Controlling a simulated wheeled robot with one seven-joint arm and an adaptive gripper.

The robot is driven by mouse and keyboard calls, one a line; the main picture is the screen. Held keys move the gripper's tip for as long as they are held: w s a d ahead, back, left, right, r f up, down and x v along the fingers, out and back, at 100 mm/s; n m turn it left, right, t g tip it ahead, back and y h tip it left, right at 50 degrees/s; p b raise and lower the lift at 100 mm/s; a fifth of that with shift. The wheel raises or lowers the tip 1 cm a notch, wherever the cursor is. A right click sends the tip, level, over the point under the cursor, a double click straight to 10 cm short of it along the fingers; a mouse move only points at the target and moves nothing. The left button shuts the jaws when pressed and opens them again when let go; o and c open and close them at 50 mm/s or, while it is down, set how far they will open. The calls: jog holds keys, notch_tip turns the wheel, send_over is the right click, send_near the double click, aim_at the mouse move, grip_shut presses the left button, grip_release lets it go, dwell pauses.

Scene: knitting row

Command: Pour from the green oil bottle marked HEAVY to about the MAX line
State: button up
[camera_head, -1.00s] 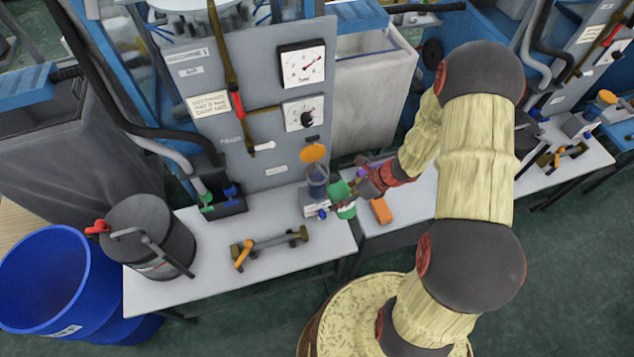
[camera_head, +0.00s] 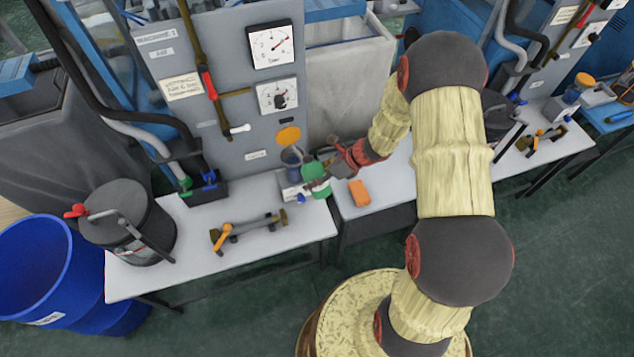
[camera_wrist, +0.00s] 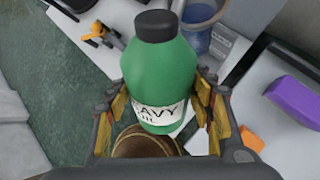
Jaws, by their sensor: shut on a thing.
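The green oil bottle (camera_wrist: 160,75) has a black cap and a white label that reads "...AVY ...IL" in the wrist view. My gripper (camera_wrist: 165,100) is shut on it, with a finger on each side of its body. In the head view the green bottle (camera_head: 315,178) is at the end of my arm, over the table beside the reservoir. A clear bluish reservoir cup (camera_head: 291,158) with an orange lid (camera_head: 288,136) standing open is just left of the bottle. The cup (camera_wrist: 198,38) also shows in the wrist view. Its MAX line cannot be made out.
An orange block (camera_head: 359,193) lies on the right table, and a purple block (camera_wrist: 295,98) shows in the wrist view. A bracket with an orange lever (camera_head: 222,237) lies on the left table. A dark can (camera_head: 130,222) and blue barrel (camera_head: 40,270) stand left. A grey machine panel (camera_head: 215,90) rises behind.

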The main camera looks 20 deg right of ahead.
aim_at(323, 185)
jog(key=shift+s+d+f+t+b, duration=0.15)
jog(key=shift+s+d+t+b, duration=0.15)
jog(key=shift+b, duration=0.6)
jog(key=s+t+y+b, duration=0.1)
jog(key=b, duration=0.4)
jog(key=shift+s+d+n, duration=0.1)
jog(key=shift+n, duration=0.2)
jog(key=s+t+b, duration=0.1)
jog(key=b, duration=0.2)
jog(key=s+r+t+y+b, duration=0.1)
jog(key=t+b, duration=0.1)
jog(key=b, duration=0.1)
jog(key=shift+d+r+n+b, duration=0.25)
jog(key=shift+d+n+b, duration=0.15)
jog(key=shift+s+d+r+t+y+b, duration=0.15)
jog(key=shift+s+r+t+y+b, duration=0.4)
jog(key=shift+b, duration=0.55)
